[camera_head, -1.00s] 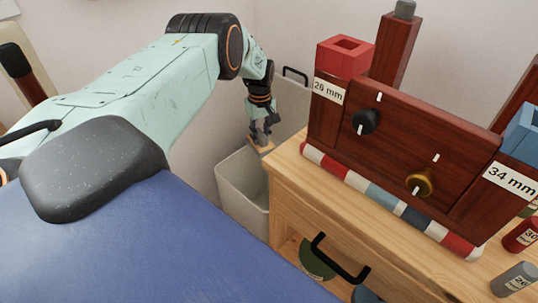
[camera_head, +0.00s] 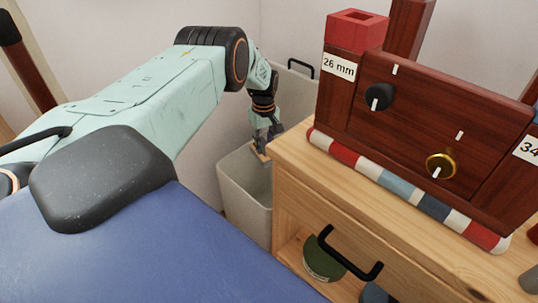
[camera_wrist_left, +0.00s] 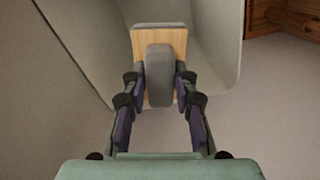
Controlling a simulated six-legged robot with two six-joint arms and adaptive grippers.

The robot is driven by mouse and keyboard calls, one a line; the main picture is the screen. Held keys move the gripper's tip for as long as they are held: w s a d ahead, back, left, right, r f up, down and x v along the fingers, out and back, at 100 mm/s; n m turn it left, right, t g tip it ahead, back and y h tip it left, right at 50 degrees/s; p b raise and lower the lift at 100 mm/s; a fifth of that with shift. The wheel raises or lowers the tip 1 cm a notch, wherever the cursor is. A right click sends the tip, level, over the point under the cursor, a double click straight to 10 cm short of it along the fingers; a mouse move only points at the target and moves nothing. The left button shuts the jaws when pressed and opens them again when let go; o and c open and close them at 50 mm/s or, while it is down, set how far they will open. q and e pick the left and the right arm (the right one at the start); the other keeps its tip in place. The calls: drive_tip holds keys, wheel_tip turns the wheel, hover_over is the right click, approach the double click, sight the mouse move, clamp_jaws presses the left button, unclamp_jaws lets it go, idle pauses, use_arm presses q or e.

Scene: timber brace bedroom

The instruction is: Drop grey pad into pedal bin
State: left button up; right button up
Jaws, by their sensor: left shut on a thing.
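My left gripper (camera_head: 268,138) points down over the open mouth of the pale grey pedal bin (camera_head: 247,206). In the left wrist view the left gripper (camera_wrist_left: 160,88) is shut on the grey pad (camera_wrist_left: 159,75), a rounded grey block lying against a small wooden plate (camera_wrist_left: 174,41). The wooden plate shows as a pale sliver under the fingers in the head view. The bin's raised lid (camera_head: 292,95) stands behind the gripper, with a black handle on top. The bin's wall (camera_wrist_left: 215,60) also shows in the left wrist view. My right gripper is not in view.
A wooden cabinet (camera_head: 300,205) stands close to the right of the bin. A dark red wooden device (camera_head: 430,120) with knobs sits on it, along a striped roll (camera_head: 385,185). A blue surface (camera_head: 150,260) fills the lower left.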

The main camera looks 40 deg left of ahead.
use_arm(q)
drive_tip(key=o, duration=1.1)
drive_tip(key=shift+r, duration=0.1)
wheel_tip(320, 180, up, 12)
idle(0.5)
